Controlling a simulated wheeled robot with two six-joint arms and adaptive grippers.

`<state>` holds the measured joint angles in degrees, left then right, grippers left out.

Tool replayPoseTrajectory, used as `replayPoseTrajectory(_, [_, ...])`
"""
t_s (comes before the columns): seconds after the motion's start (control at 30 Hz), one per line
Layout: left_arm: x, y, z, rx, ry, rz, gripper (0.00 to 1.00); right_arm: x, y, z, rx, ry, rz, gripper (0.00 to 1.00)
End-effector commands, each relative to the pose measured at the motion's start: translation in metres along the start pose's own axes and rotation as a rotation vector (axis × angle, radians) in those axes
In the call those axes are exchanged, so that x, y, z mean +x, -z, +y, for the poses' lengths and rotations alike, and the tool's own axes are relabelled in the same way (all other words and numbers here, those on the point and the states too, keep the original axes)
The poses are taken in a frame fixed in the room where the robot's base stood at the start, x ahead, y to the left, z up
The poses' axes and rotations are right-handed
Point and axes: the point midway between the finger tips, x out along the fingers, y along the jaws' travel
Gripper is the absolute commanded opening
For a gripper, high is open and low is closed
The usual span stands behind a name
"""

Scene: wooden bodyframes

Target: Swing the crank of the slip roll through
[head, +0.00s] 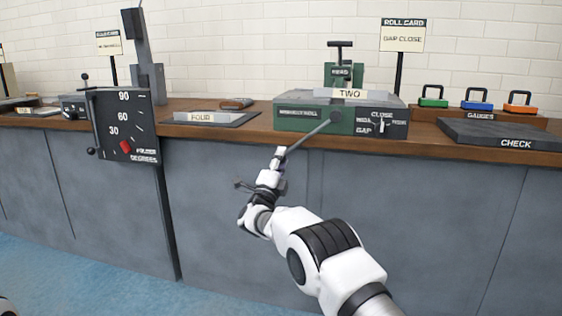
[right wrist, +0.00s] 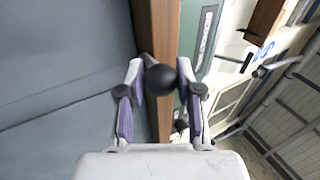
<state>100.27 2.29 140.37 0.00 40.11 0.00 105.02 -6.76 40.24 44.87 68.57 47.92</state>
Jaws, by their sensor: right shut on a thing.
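The slip roll (head: 300,119) is a green and grey machine on the bench, with a "TWO" label (head: 350,93) on top. Its crank (head: 312,134) is a grey rod that slants from the hub on the front face down and left, past the bench's front edge. My right gripper (head: 281,155) is at the crank's lower end. In the right wrist view the fingers (right wrist: 160,84) are shut around the crank's black ball knob (right wrist: 160,79). In the head view the hand hides the knob. My left gripper is not in view.
A "ROLL GARD / GAP CLOSE" sign (head: 402,36) stands behind the roll. A dial plate (head: 126,125) marked in degrees is at left, near a flat "FOUR" plate (head: 205,118). Coloured gauges (head: 477,103) and a "CHECK" slab (head: 495,134) are at right. Cabinet fronts (head: 230,215) drop below the bench.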

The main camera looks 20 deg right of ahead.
Motion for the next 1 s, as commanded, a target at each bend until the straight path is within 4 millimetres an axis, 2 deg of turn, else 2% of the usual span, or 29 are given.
replayPoseTrajectory(0.03, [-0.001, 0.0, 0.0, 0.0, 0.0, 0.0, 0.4, 0.005, 0.001, -0.009, 0.007, 0.012, 0.002, 0.0])
replayPoseTrajectory(0.17, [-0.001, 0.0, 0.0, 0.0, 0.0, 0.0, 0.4, 0.006, 0.0, -0.01, 0.008, 0.013, 0.001, 0.0])
replayPoseTrajectory(0.2, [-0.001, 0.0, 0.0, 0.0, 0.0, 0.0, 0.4, 0.006, 0.0, -0.01, 0.008, 0.014, 0.001, 0.38])
replayPoseTrajectory(0.27, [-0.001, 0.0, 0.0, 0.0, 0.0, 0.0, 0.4, 0.006, 0.0, -0.01, 0.008, 0.013, 0.001, 0.58])
replayPoseTrajectory(0.53, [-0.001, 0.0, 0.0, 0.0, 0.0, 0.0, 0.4, 0.003, 0.0, -0.006, 0.004, 0.008, 0.0, 0.58])
replayPoseTrajectory(0.67, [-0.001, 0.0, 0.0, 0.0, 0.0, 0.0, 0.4, -0.005, -0.001, -0.005, 0.004, 0.005, -0.002, 0.58])
replayPoseTrajectory(0.8, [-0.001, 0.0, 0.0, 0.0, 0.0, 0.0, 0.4, -0.028, -0.002, -0.005, 0.001, 0.005, -0.004, 0.58])
replayPoseTrajectory(1.0, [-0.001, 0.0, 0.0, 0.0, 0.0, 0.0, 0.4, -0.082, -0.002, -0.005, 0.002, 0.006, -0.004, 0.58])
